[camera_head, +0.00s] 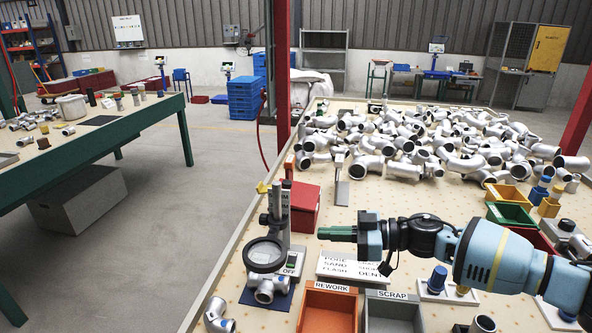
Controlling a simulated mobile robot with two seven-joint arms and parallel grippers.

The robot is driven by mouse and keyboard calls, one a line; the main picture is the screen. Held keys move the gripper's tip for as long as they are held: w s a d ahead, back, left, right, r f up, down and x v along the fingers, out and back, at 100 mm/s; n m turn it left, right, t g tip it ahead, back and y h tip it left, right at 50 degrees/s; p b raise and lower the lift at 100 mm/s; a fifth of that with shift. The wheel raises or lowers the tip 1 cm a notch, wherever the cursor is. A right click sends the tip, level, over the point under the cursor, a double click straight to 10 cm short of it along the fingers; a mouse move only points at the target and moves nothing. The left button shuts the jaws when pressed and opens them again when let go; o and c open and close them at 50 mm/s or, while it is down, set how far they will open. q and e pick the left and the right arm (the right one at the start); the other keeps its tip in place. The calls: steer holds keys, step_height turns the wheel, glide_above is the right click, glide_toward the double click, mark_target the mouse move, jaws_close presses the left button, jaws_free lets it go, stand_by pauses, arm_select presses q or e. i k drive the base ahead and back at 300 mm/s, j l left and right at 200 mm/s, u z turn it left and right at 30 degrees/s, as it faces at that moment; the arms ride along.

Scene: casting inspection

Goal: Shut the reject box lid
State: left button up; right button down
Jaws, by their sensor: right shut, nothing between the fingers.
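A red box (305,209), which looks like the reject box, stands on the table just behind the magnifier stand. Its upper face looks red and flat; the stand hides part of its left side, and I cannot tell for certain how its lid sits. My right gripper (320,233) comes in from the right with its green fingers pointing left. It is shut and empty, in front of the red box and a little to its right in the picture. I cannot tell the gap between them. My left gripper is not in view.
A magnifier stand (266,252) with a pipe fitting under it stands left of my fingers. An orange REWORK bin (327,310) and a grey SCRAP bin (393,312) sit at the front. Many metal fittings (400,140) cover the far table.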

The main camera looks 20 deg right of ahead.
mark_target(305, 196)
steer(key=i+l, duration=0.7)
steer(key=i, duration=0.2)
